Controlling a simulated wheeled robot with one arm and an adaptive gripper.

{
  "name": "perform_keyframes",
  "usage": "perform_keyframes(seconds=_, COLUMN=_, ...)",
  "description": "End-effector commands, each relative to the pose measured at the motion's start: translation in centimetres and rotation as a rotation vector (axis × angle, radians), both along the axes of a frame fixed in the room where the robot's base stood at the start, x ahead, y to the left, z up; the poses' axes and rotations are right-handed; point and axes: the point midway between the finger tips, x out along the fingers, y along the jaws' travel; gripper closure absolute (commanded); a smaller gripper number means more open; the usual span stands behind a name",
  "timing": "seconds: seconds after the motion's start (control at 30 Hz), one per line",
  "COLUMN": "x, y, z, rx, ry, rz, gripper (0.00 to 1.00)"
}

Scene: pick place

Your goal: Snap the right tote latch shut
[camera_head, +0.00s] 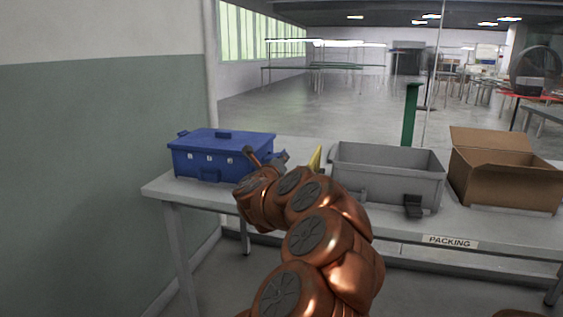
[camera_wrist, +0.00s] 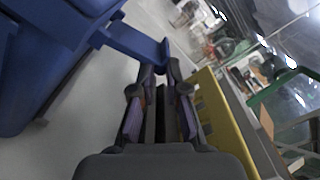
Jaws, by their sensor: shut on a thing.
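A blue tote (camera_head: 222,160) with its lid on stands at the left end of the grey table. Its side fills the upper left of the wrist view (camera_wrist: 40,60). The right latch (camera_wrist: 135,42), a blue arm with a flap at its end, sticks out from the tote's side and is not flat against it. My gripper (camera_wrist: 161,70) is at the outer end of this latch, with its fingers shut on it. In the head view my gripper (camera_head: 276,158) is beside the tote's right side, partly hidden by my copper arm.
A yellow object (camera_head: 315,160) stands just right of my gripper and shows close by in the wrist view (camera_wrist: 222,125). A grey open bin (camera_head: 388,185) and an open cardboard box (camera_head: 505,185) stand further right. A green post (camera_head: 410,115) rises behind the bin.

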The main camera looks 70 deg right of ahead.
Motion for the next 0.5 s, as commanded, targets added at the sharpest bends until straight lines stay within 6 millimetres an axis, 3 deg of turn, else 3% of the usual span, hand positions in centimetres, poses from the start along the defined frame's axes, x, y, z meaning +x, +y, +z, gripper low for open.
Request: perform_keyframes(seconds=0.5, x=0.19, y=0.04, z=1.05, rx=-0.014, ry=0.118, rz=0.002, gripper=1.0)
